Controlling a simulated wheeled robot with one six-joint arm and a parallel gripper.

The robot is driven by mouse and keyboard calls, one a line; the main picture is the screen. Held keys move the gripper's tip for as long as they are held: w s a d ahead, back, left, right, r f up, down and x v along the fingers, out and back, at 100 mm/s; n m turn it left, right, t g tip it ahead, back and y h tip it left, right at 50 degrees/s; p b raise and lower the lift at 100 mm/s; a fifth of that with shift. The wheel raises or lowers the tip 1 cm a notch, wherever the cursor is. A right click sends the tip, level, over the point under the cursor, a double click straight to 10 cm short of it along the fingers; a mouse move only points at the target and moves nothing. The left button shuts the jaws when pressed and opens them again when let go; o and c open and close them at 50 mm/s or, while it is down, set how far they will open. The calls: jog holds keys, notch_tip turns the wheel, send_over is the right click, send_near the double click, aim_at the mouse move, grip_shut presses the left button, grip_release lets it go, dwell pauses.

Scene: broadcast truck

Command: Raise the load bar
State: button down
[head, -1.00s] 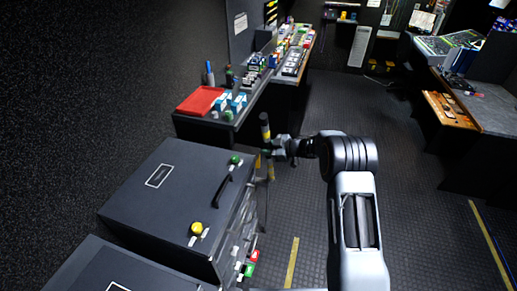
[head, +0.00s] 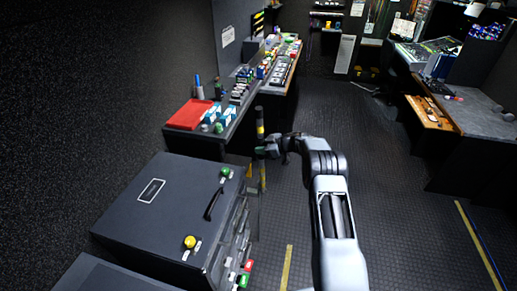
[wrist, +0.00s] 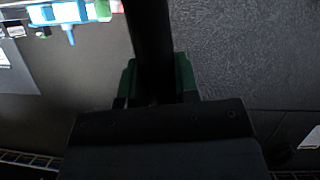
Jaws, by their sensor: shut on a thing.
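The load bar (head: 260,122) is a dark upright pole with yellow bands, standing just beyond the black equipment case at the end of the counter. My gripper (head: 264,150) is shut on it at about mid-height, coming in from the right. In the wrist view the bar (wrist: 150,45) runs as a dark shaft up the middle, between the green-padded fingers of my gripper (wrist: 158,80). The bar's lower end is partly hidden beside the case.
The black case (head: 165,200) with a handle and knobs stands at left front. The counter (head: 222,135) behind carries a red tray (head: 188,114), bottles and small boxes. A desk with a console (head: 425,55) is at right. The ribbed floor (head: 345,130) between is clear.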

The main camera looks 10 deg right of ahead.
jog(key=c, duration=0.9)
grip_release()
jog(key=shift+o, duration=0.2)
jog(key=b+v, duration=0.3)
jog(key=v, duration=1)
jog(key=shift+d+r, duration=0.15)
jog(key=shift+d, duration=0.2)
jog(key=shift+s, duration=0.1)
